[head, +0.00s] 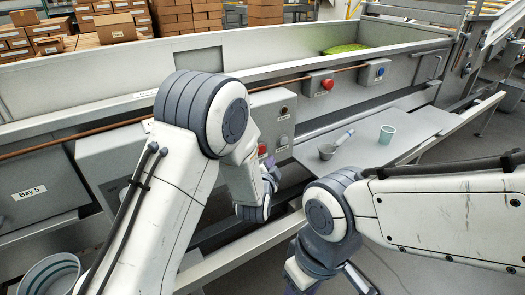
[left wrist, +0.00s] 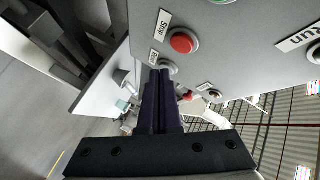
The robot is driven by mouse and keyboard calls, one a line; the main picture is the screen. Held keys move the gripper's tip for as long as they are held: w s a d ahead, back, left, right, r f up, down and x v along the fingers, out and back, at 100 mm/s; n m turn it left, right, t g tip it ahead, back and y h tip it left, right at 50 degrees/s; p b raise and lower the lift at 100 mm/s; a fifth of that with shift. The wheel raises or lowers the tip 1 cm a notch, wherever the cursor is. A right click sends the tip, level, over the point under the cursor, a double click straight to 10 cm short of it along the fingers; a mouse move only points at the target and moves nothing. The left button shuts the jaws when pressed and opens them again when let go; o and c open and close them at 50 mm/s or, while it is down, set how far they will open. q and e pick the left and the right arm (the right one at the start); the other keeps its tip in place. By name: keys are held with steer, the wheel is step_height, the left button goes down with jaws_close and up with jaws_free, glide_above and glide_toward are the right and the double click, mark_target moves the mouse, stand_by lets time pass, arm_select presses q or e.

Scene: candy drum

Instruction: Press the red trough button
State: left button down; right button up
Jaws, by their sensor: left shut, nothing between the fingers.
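A red button (head: 327,84) sits on a small grey box on the trough's side wall, right of centre in the head view. A second red button (head: 262,149) is on a larger grey control box; in the left wrist view a red button (left wrist: 183,42) is labelled "Stop". My left gripper (head: 268,165) is beside that control box, partly hidden by my arm. In the left wrist view its dark fingers (left wrist: 160,75) are shut and empty, pointing past the panel, close to a grey knob (left wrist: 168,66). I cannot tell whether they touch it.
A blue button (head: 380,71) is right of the red trough button. A copper-coloured pipe (head: 230,94) runs along the trough wall. A scoop (head: 328,151) and a pale green cup (head: 387,134) stand on a grey shelf (head: 360,158). A striped bucket (head: 50,275) is at lower left.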

arm_select(q)
steer(key=shift+s+d, duration=0.75)
steer(key=shift+s, duration=0.25)
